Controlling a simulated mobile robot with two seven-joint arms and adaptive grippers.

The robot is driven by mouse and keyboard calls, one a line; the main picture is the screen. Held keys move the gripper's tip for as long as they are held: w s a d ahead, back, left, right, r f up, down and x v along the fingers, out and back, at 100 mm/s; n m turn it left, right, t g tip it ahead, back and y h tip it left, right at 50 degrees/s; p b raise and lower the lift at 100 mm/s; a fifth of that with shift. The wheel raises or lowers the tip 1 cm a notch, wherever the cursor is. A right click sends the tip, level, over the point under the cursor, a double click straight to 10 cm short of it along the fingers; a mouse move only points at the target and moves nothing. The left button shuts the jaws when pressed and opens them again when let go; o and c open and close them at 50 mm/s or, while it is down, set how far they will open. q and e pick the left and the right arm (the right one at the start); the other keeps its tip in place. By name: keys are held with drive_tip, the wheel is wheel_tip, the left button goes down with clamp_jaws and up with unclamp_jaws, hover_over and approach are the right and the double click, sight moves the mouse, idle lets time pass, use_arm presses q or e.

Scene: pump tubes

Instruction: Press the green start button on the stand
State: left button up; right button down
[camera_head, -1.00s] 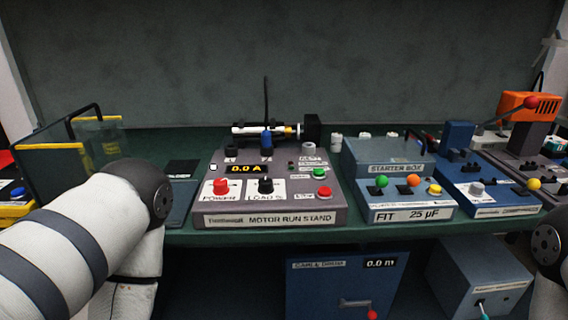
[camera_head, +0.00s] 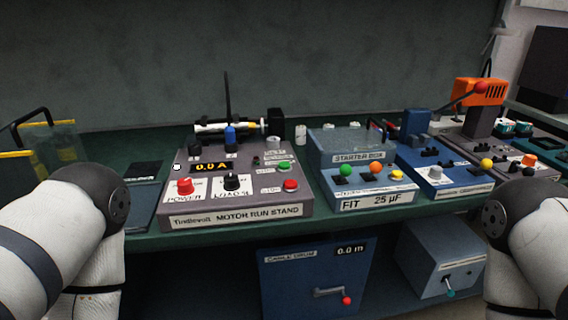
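The grey motor run stand (camera_head: 240,212) sits on the green bench in the middle-left of the head view. Its green start button (camera_head: 284,167) is on the right side of the sloped panel, above a red button (camera_head: 290,185). A red power knob (camera_head: 185,187) and a black load knob (camera_head: 231,182) are on the panel's front left. The display reads 0.0 A. My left arm comes in at the lower left and my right arm at the lower right. Both grippers are out of view, and nothing of mine touches the stand.
A blue starter box (camera_head: 350,147) with a green, an orange and a yellow button stands right of the stand. More blue and orange devices are farther right. A cable drum box (camera_head: 285,275) and a grey-blue box (camera_head: 440,258) sit below the bench. A dark pad (camera_head: 143,195) lies left.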

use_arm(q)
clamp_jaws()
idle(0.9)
